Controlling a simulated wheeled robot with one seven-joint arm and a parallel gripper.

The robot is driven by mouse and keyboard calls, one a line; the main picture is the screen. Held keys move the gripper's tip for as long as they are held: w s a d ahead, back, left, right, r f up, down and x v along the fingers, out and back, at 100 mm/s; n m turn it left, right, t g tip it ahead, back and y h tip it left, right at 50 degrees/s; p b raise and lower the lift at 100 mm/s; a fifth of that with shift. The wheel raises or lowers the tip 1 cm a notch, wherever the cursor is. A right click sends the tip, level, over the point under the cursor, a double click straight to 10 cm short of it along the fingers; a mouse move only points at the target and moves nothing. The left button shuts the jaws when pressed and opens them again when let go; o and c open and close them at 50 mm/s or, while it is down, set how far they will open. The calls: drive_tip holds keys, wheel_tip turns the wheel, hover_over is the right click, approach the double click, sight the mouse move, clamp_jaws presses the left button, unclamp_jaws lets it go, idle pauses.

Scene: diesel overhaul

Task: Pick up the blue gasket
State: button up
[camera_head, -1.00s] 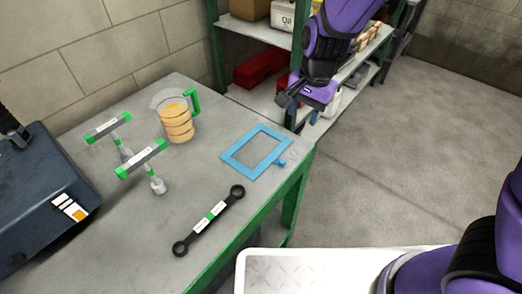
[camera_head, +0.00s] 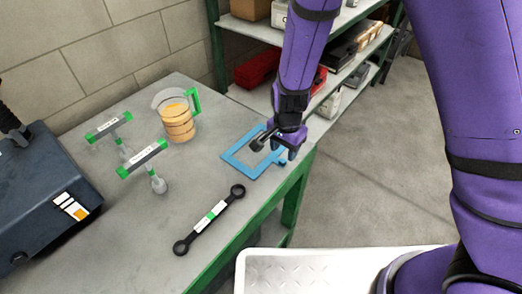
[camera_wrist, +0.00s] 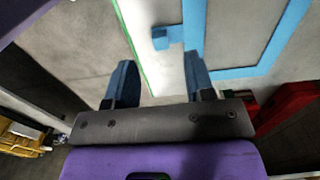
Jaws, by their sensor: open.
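The blue gasket (camera_head: 239,164) is a flat rectangular frame with a small tab, lying on the grey workbench near its right edge in the head view. My gripper (camera_head: 275,148) is over the gasket's right part and hides some of it. In the wrist view the gasket (camera_wrist: 262,66) lies beyond and to the right of the fingers, with its tab (camera_wrist: 161,39) near the top middle. My gripper (camera_wrist: 158,85) is open there, its two blue fingertips apart with nothing between them. The right finger overlaps the gasket's near side in that picture; contact cannot be told.
On the workbench (camera_head: 100,222) are a black wrench (camera_head: 210,219), two green-ended T-handle tools (camera_head: 142,158) and a jug of amber liquid (camera_head: 178,121). A dark box (camera_head: 40,195) stands left. Green shelving (camera_head: 262,30) with a red bin (camera_head: 257,69) stands behind.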

sight(283, 160)
drive_tip(key=shift+f, duration=2.3)
clamp_jaws()
